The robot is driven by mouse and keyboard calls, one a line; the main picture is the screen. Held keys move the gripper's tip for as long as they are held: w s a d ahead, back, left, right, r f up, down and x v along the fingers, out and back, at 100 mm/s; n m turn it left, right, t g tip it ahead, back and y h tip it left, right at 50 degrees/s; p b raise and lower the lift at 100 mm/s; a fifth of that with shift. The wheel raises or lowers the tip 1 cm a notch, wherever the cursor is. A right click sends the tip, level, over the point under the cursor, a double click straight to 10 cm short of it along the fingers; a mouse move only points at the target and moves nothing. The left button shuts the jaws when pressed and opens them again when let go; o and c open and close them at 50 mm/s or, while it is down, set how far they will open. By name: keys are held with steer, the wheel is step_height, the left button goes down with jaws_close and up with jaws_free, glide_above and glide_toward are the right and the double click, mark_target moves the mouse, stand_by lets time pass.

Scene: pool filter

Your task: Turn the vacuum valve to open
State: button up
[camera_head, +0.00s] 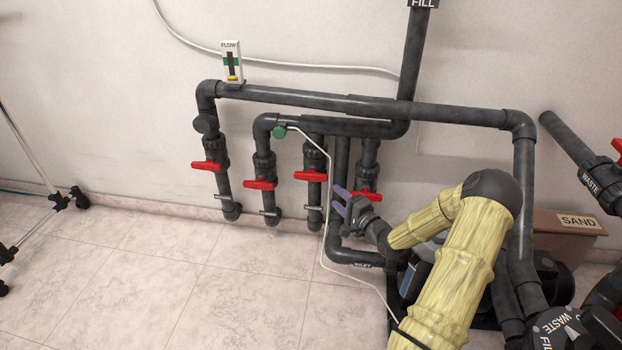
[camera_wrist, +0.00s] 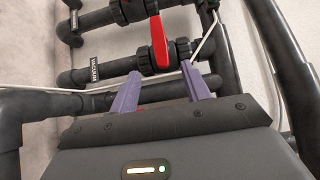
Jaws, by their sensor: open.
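The wrist view shows a dark pipe with a VACUUM label (camera_wrist: 93,68) and, on the same pipe, a valve with a red handle (camera_wrist: 160,42). The handle stands crosswise to its pipe. My gripper (camera_wrist: 163,86) is open, its two purple fingers spread and pointing toward this valve. The handle appears beyond the fingertips, roughly between them in the picture, with no contact seen. In the head view my gripper (camera_head: 338,200) is low by the wall, just right of a red-handled valve (camera_head: 310,176). The VACUUM label cannot be read there, so I cannot tell for certain which valve it is.
Other red-handled valves (camera_head: 258,184) stand on neighbouring pipes. A thin pale hose (camera_head: 323,235) hangs close to my gripper and also crosses behind the fingers' area in the wrist view. A SAND box (camera_head: 565,232) is at right. The tiled floor at left is mostly clear.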

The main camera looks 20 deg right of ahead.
mark_target(315, 179)
steer(key=w+a+b, duration=0.1)
steer(key=w+b, duration=0.1)
steer(key=w, duration=0.2)
steer(key=w+b, duration=0.2)
steer(key=w, duration=0.2)
steer(key=w+a+b, duration=0.1)
steer(key=w+b, duration=0.1)
steer(key=w, duration=0.3)
steer(key=shift+a+f, duration=0.2)
steer(key=shift+a, duration=0.1)
steer(key=shift+w+a+r+b, duration=0.15)
steer(key=shift+w+b, duration=0.15)
steer(key=shift+w, duration=0.3)
steer(key=c, duration=1)
